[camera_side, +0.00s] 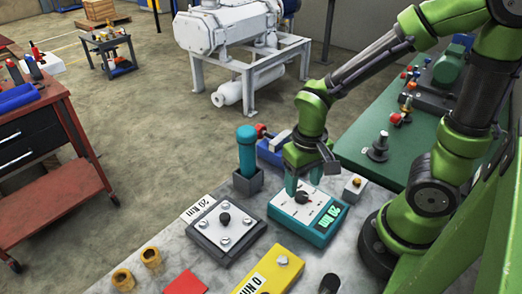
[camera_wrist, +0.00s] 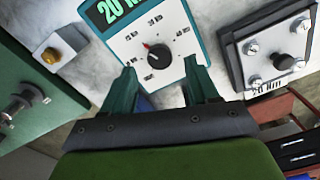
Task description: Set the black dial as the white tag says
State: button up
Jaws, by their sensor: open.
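The black dial (camera_side: 302,197) sits on the white face of a teal box (camera_side: 325,232). In the wrist view the dial (camera_wrist: 159,56) has a red mark pointing up-left among printed numbers. The box's green display (camera_wrist: 112,10) reads 20 Nm. A white tag (camera_side: 197,211) reading 20 Nm lies at the grey bolted plate (camera_side: 227,237); the tag also shows in the wrist view (camera_wrist: 266,87). My gripper (camera_side: 304,184) is open over the box. In the wrist view its teal fingers (camera_wrist: 160,67) stand on either side of the dial, apart from it.
A small block with a yellow button (camera_side: 355,187) stands to the right. Two brass bushings (camera_side: 150,258) are at the left.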

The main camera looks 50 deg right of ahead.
aim_at(299, 194)
notch_tip(299, 194, up, 14)
jog(key=shift+f, duration=0.2)
jog(key=r+t, duration=0.1)
jog(key=t, duration=0.1)
jog(key=t+y, duration=0.1)
jog(key=t, duration=0.1)
jog(key=d+r+t+y, duration=0.1)
jog(key=t, duration=0.2)
jog(key=shift+w+d+r, duration=0.1)
jog(key=shift+w+r, duration=0.05)
jog(key=shift+r, duration=0.2)
